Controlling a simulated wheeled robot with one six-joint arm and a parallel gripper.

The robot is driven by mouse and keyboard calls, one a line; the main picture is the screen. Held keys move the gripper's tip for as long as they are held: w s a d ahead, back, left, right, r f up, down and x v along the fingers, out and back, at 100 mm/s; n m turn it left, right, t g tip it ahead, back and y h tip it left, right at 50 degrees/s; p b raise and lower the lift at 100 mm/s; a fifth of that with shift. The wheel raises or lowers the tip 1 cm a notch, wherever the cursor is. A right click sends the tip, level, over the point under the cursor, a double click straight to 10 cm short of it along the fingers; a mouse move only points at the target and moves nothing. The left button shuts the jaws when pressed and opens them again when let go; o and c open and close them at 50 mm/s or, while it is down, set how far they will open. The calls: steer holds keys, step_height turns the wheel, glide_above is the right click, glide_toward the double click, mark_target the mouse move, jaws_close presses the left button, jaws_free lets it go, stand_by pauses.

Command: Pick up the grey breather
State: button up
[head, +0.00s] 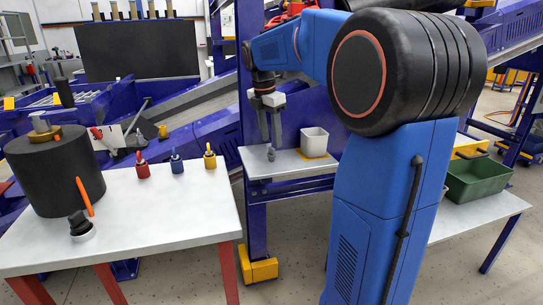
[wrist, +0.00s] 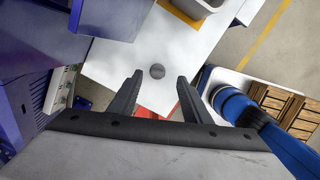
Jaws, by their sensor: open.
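A white square cup (head: 314,141) on a yellow base stands to the right on the same shelf. A blue post (head: 255,215) is close by. The left table (head: 160,215) holds a black drum (head: 55,172) and red, blue and yellow bottles (head: 177,163). A green bin (head: 476,181) sits at right.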

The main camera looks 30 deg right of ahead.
mark_target(272, 148)
steer(key=shift+w+d+f, duration=0.15)
steer(key=shift+f, duration=1.2)
steer(key=shift+w+d+f, duration=0.1)
steer(key=shift+d+f, duration=0.05)
steer(key=shift+f, duration=1.15)
steer(key=c, duration=1.1)
steer(key=shift+o, duration=0.2)
steer(key=shift+r, duration=0.15)
step_height(272, 148, up, 10)
steer(key=shift+f, duration=0.1)
